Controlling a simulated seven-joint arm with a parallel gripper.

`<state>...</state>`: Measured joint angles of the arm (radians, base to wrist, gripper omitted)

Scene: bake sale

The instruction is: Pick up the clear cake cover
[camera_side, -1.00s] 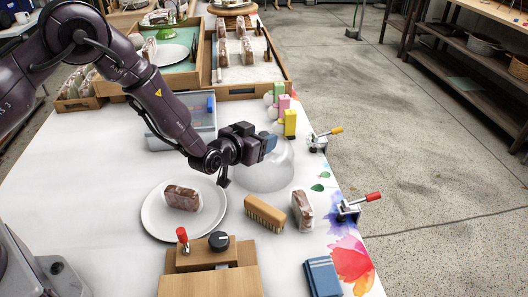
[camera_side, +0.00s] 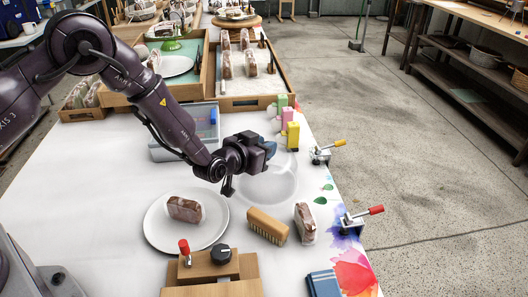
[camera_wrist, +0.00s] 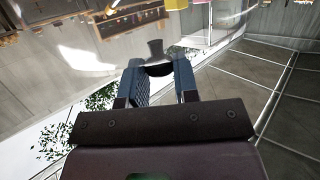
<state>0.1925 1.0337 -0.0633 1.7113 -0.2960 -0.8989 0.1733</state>
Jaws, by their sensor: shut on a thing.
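The clear cake cover (camera_side: 270,185) is a see-through dome near the right edge of the white table in the side view. My gripper (camera_side: 271,148) is at its top, with the arm reaching in from the left. In the wrist view my gripper (camera_wrist: 160,75) has its two blue fingers around the dark knob (camera_wrist: 156,52) of the cover, shut on it. The dome is hard to make out in the wrist view. The cover looks upright; I cannot tell whether its rim touches the table.
A plate (camera_side: 155,228) with a wrapped cake slice, a brush (camera_side: 267,226) and another wrapped slice (camera_side: 305,223) lie in front. Coloured blocks (camera_side: 293,135) and a clear bin (camera_side: 165,150) stand behind. Two toggle clamps (camera_side: 350,222) (camera_side: 320,155) sit on the right edge.

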